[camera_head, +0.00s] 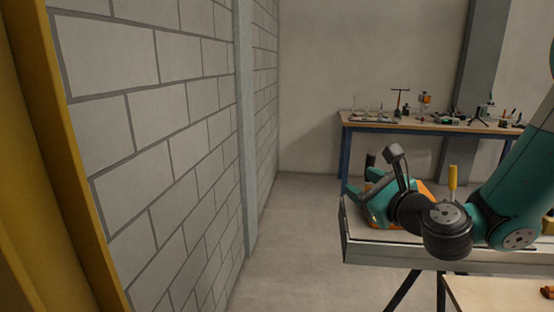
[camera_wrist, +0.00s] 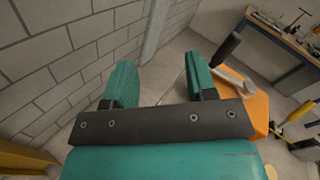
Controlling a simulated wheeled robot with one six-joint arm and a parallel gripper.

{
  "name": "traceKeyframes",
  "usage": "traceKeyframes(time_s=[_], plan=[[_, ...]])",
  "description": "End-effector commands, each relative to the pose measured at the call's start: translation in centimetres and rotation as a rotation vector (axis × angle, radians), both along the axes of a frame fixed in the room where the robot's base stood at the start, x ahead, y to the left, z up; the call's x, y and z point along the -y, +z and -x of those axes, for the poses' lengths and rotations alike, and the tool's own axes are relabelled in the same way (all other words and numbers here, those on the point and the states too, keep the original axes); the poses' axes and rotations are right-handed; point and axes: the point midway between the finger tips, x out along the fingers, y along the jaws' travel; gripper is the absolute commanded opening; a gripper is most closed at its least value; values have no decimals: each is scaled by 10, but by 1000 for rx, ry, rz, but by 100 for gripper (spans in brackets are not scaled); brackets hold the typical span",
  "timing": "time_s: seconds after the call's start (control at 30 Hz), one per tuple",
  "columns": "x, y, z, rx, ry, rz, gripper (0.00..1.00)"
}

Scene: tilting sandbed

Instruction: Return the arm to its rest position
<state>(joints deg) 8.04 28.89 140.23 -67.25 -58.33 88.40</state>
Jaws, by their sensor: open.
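My gripper (camera_wrist: 162,88) is open in the wrist view, with its two teal fingers apart and only floor and wall seen between them. In the head view my gripper (camera_head: 352,193) points left at the end of my teal and black arm, over the left end of a grey-rimmed sandbed (camera_head: 390,250). I see nothing held in it. An orange object (camera_wrist: 245,105) lies to the right of the fingers in the wrist view; in the head view it is partly hidden behind my wrist.
A block wall (camera_head: 160,120) runs along the left, with a yellow post (camera_head: 40,200) nearest me. A workbench (camera_head: 400,125) with several tools stands at the back. A yellow-handled tool (camera_head: 453,178) stands upright by the sandbed. The floor (camera_head: 290,230) between wall and sandbed is clear.

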Motion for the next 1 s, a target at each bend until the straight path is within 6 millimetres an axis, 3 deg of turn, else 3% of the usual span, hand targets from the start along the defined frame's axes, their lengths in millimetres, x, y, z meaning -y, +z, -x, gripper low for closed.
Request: traceKeyframes(time_s=[0.03, 0.1, 0.2, 0.3, 0.37, 0.5, 0.6, 0.77, 1.0], plan=[[-30, 16, 16, 47, 138, 168, 52], [-67, 22, 45, 119, 350, 441, 52], [-101, 22, 94, 248, 643, 812, 52], [-114, 17, 145, 393, 936, 1151, 52], [-112, 14, 175, 485, 1110, 1331, 52], [-91, 9, 235, 674, 1484, 1633, 52], [-72, 8, 263, 768, 1686, 1743, 52], [-55, 9, 286, 846, 1861, 1804, 52], [-53, 9, 289, 856, 1889, 1806, 52]])
